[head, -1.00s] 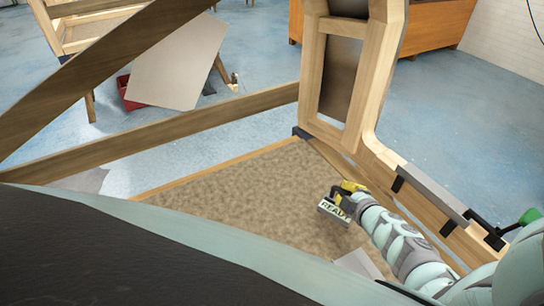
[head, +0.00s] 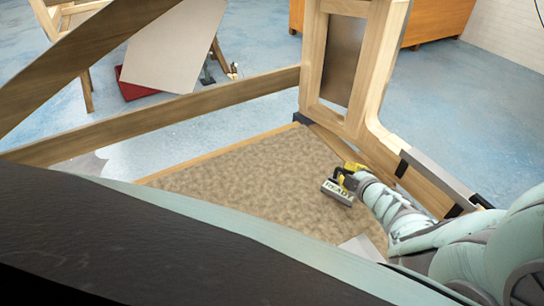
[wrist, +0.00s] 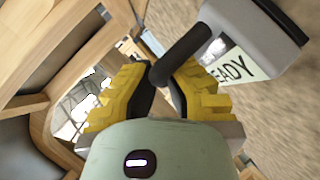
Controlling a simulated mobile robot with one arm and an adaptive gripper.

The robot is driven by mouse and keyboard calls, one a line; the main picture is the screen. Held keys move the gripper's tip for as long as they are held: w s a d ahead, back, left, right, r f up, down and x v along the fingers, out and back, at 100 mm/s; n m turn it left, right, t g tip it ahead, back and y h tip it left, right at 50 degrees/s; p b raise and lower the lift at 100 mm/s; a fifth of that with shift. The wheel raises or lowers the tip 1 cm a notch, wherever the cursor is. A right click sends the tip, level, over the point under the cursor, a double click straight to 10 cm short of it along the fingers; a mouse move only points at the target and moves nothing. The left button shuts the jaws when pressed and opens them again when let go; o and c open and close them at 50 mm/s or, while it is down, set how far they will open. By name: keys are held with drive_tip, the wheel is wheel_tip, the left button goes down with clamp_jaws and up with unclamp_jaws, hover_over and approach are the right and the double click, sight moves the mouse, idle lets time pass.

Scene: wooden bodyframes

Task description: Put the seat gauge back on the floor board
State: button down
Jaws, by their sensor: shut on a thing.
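The seat gauge (head: 338,192) is a grey block with a pale label reading "READY" and a dark handle. My gripper (head: 352,176), with yellow fingers, is shut on its handle. In the wrist view the yellow fingertips (wrist: 162,82) close on the dark handle, and the gauge (wrist: 250,50) extends to the upper right. The brown speckled floor board (head: 235,185) lies inside the wooden frame, beneath the gauge. I cannot tell whether the gauge touches the board or hangs just above it.
A wooden upright with a dark panel (head: 340,60) stands behind the board's far corner. A wooden rail with a metal strip (head: 435,180) runs along the right. A diagonal beam (head: 160,120) crosses the left. A pale sheet (head: 362,247) lies near the board's front edge. Much of the board is bare.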

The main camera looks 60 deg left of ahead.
drive_tip(key=shift+w, duration=0.1)
drive_tip(key=c, duration=1.1)
unclamp_jaws()
drive_tip(key=shift+c, duration=0.2)
drive_tip(key=shift+r, duration=0.15)
drive_tip(key=shift+d+r+p, duration=0.2)
drive_tip(key=shift+d+p, duration=0.15)
drive_tip(key=shift+d, duration=0.05)
drive_tip(key=p+v, duration=0.2)
drive_tip(key=v, duration=0.9)
